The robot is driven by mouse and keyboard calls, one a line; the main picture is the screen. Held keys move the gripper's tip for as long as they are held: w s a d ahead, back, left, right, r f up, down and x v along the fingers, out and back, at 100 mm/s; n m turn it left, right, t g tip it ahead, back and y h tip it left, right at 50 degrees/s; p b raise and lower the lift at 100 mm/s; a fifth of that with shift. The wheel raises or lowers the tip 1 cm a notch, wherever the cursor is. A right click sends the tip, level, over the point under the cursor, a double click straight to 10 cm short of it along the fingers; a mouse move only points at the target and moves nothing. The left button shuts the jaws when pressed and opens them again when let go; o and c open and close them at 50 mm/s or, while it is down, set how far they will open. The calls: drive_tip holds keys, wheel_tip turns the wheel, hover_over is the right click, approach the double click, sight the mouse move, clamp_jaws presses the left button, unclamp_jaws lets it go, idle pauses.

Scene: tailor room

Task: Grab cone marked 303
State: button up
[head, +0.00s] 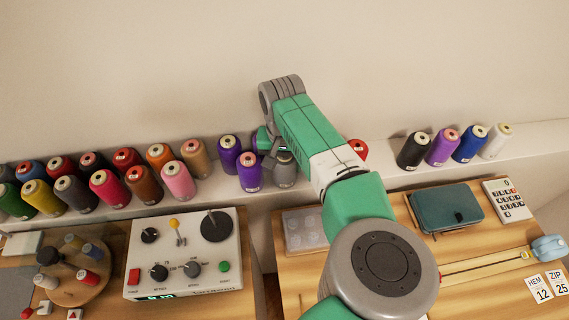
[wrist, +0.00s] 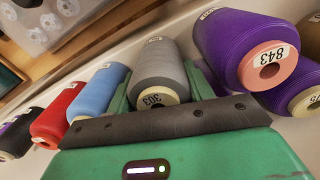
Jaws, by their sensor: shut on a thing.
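The grey cone marked 303 (wrist: 160,68) stands in the middle of the wrist view, its pale end and label facing the camera. It also shows in the head view (head: 286,172), on the ledge just below my gripper (head: 270,150). In the wrist view, my gripper (wrist: 160,82) has one green finger on each side of the grey cone and is shut on it. The cone appears still among its neighbours; whether its base touches the ledge is hidden.
A purple cone marked 843 (wrist: 235,45) stands close on one side, a light blue cone (wrist: 98,90) and red cone (wrist: 57,115) on the other. More cones line the white ledge (head: 385,175). A control box (head: 183,252) sits in front; the wall is behind.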

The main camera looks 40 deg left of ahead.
drive_tip(key=r, duration=0.1)
drive_tip(key=r+p, duration=0.1)
drive_tip(key=s+r+p, duration=0.1)
drive_tip(key=r, duration=0.1)
drive_tip(key=shift+d, duration=0.3)
drive_tip(key=s+d+r+p, duration=0.1)
drive_tip(key=s+d+p, duration=0.2)
drive_tip(key=s+d, duration=0.6)
drive_tip(key=s, duration=0.3)
drive_tip(key=shift+p, duration=0.3)
